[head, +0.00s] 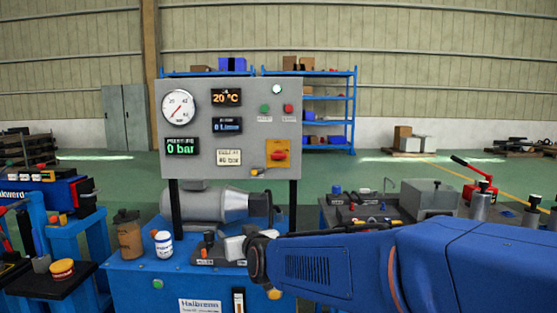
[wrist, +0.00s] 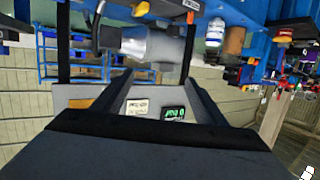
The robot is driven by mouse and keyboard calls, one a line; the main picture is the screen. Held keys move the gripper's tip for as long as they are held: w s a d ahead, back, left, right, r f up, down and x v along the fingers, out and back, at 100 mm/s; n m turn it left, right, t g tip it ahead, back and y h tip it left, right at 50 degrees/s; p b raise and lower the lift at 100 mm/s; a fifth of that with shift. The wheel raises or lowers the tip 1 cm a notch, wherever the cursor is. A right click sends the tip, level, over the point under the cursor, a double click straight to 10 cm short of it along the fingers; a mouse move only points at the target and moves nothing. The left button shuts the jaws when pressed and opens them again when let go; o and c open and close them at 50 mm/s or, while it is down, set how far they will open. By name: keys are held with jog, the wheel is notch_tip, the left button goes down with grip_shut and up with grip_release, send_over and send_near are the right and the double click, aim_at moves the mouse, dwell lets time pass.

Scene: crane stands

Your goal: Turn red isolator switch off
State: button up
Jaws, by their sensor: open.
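The red isolator switch (head: 279,155) is a red handle on a yellow plate, low on the right of the grey control panel (head: 200,100). Its handle looks roughly horizontal. In the wrist view the scene is upside down, and only a small yellow-orange patch shows near the left finger, likely the switch plate. My gripper (wrist: 155,80) is open and empty, its two dark fingers spread in front of the panel. In the head view my blue arm comes in from the right, below the switch; the jaws are not clear there.
A grey motor (head: 215,205) lies below the panel on the blue bench. A brown bottle (head: 129,234) and a white jar (head: 164,244) stand at its left. A pressure gauge (head: 179,107) and a 0 bar display (head: 182,146) sit on the panel. The space before the switch looks clear.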

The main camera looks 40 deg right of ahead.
jog(key=w+d+r+m+t+h, duration=0.2)
jog(key=d+r+h, duration=0.3)
jog(key=d, duration=0.2)
jog(key=m+h, duration=0.3)
jog(key=h, duration=0.3)
send_near(279, 157)
jog(key=x, duration=0.9)
jog(key=shift+a+r, duration=0.1)
jog(key=shift+c, duration=0.6)
jog(key=c, duration=0.9)
